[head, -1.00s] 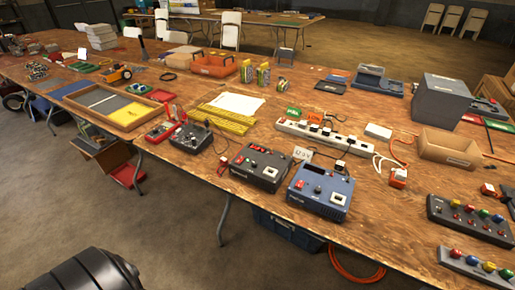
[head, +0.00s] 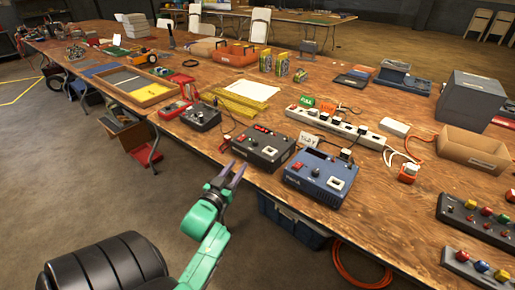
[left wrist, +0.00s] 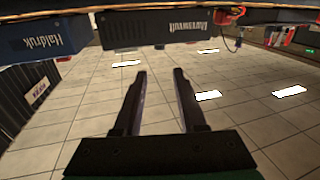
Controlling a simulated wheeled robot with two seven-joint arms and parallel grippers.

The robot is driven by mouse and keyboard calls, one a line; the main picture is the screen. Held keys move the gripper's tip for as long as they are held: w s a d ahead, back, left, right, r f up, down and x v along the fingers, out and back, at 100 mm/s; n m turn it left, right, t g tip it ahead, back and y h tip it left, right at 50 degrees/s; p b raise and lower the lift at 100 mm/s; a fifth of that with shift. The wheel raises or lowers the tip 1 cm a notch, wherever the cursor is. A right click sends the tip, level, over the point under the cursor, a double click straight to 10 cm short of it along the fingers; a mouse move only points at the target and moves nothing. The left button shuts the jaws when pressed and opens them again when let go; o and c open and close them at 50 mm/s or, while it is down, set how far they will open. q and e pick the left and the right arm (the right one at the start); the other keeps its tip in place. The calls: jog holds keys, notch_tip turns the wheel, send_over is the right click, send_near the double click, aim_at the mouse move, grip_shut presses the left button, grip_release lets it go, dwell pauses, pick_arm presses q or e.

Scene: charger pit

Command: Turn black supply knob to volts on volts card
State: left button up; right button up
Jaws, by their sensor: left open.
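The black supply (head: 263,158) stands near the table's front edge in the head view, with a small dark knob (head: 263,146) on its top panel. The knob's pointer is too small to read. A small white card (head: 308,141) stands behind, between the black and blue supplies; its writing is not legible. My left gripper (head: 234,168) is open and empty, just off the table edge, in front and left of the black supply, apart from it. In the left wrist view its two fingers (left wrist: 158,78) are spread over floor, with the black supply's front (left wrist: 160,23) above. My right gripper is not in view.
The blue supply (head: 320,178) sits close right of the black one. A dark knobbed box (head: 200,117) is to its left. A white power strip (head: 335,128) with plugs and cables lies behind. Open floor lies in front of the table edge (head: 220,160).

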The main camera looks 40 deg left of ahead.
aim_at(253, 143)
pick_arm(q)
jog(key=x, duration=1.2)
jog(key=shift+w+f, duration=0.1)
jog(key=shift+w, duration=0.15)
jog(key=shift+w+a, duration=0.15)
jog(key=shift+w, duration=0.25)
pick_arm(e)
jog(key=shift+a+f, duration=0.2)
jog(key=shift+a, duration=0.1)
pick_arm(q)
grip_shut()
jog(key=shift+m+h, duration=0.4)
jog(key=shift+h, duration=0.2)
jog(key=shift+a+m+h+p, duration=0.1)
jog(key=shift+m+h+p, duration=0.2)
jog(key=shift+p, duration=0.2)
jog(key=shift+m+t+h, duration=0.3)
jog(key=shift+h, duration=0.4)
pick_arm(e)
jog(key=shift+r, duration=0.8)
